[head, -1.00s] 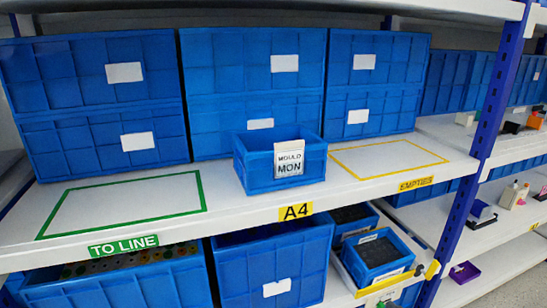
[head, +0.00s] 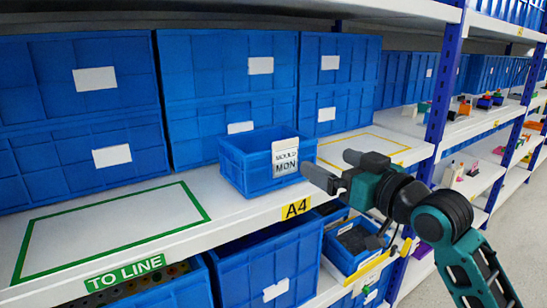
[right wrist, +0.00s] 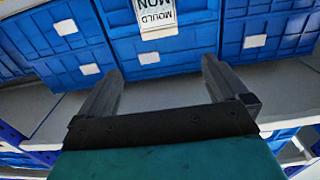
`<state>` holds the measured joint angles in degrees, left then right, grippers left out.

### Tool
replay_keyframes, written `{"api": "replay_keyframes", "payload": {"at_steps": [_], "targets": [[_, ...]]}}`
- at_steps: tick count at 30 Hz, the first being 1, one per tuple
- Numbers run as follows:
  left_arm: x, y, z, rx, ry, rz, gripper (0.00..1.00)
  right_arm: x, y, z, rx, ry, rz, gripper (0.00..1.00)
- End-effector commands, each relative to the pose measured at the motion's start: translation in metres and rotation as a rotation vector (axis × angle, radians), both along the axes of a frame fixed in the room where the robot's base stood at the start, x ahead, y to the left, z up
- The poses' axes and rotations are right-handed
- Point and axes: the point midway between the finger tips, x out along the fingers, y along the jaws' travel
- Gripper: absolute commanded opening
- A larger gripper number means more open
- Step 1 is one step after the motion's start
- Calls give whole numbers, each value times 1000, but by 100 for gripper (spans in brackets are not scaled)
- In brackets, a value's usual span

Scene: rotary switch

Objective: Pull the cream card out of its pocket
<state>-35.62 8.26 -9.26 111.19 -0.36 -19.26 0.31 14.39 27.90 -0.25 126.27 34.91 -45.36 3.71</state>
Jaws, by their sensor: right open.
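The cream card (head: 285,157) reads MOULD MON and stands upright at the front of a small blue bin (head: 243,172) on the shelf. Its top edge rises slightly above the bin rim. The pocket around its lower part is hard to make out. The card also shows at the top of the right wrist view (right wrist: 156,17), cut off by the frame edge. My right gripper (head: 328,167) is open and empty, in front of the bin and to the right of the card, apart from it. In the right wrist view its two fingers (right wrist: 161,70) point towards the bin. My left gripper is not in view.
Large blue crates (head: 228,95) with white labels stand behind the bin. A green-outlined TO LINE area (head: 115,225) on the left and a yellow-outlined area (head: 375,146) on the right are empty. More bins (head: 268,262) sit below. A blue post (head: 440,105) stands right.

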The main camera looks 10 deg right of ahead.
Motion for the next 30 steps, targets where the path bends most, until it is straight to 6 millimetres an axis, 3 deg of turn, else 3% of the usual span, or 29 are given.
{"api": "replay_keyframes", "payload": {"at_steps": [5,15,23,30], "targets": [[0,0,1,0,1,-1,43,11,4,7,1,-9,5,100],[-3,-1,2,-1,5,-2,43,64,23,6,0,-9,4,100],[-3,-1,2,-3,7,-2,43,81,29,4,0,-9,4,100],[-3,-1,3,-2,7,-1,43,112,40,0,1,-7,5,100]]}}
